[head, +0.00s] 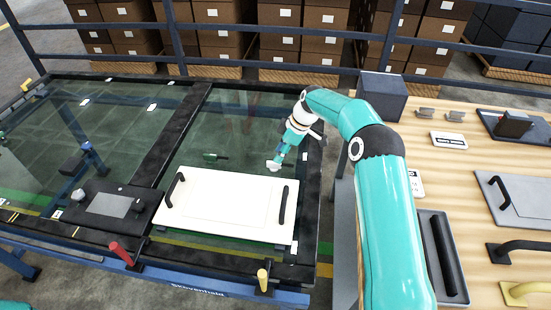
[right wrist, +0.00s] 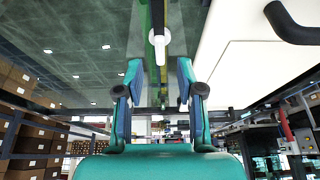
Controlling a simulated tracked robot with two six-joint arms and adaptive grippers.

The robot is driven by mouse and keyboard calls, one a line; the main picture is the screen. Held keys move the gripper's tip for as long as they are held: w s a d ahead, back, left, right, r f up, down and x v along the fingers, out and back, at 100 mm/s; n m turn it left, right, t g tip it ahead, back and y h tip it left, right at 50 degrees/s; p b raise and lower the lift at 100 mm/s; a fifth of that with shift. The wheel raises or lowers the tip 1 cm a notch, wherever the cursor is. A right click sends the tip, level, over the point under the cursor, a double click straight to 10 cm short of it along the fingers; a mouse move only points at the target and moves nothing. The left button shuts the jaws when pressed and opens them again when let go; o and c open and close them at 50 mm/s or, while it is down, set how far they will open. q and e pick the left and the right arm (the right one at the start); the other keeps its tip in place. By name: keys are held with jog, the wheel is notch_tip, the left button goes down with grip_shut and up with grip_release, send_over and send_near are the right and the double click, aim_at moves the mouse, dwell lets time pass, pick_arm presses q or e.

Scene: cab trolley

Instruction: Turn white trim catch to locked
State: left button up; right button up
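The white trim panel (head: 235,222) lies flat on the dark-framed glass surface, with a black handle at each side. A small white catch (head: 273,165) sits at its far edge, towards the right; it also shows in the right wrist view (right wrist: 157,38) as a white piece with a rounded end. My right gripper (head: 282,152) is just behind the catch, reaching down to it. In the right wrist view, its two fingers (right wrist: 159,78) are apart, with the catch ahead between their tips. I cannot tell any contact. My left gripper is out of view.
A dark catch (head: 212,157) lies left of the white one. A black unit with a grey plate (head: 108,205) is left of the panel. Red (head: 121,252) and yellow (head: 262,278) levers stand along the front edge. A wooden table (head: 470,180) with handles and panels is at right.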

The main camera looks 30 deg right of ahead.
aim_at(274, 165)
jog(key=shift+p+x, duration=0.3)
jog(key=shift+x, duration=2.05)
jog(key=shift+d, duration=0.1)
grip_shut()
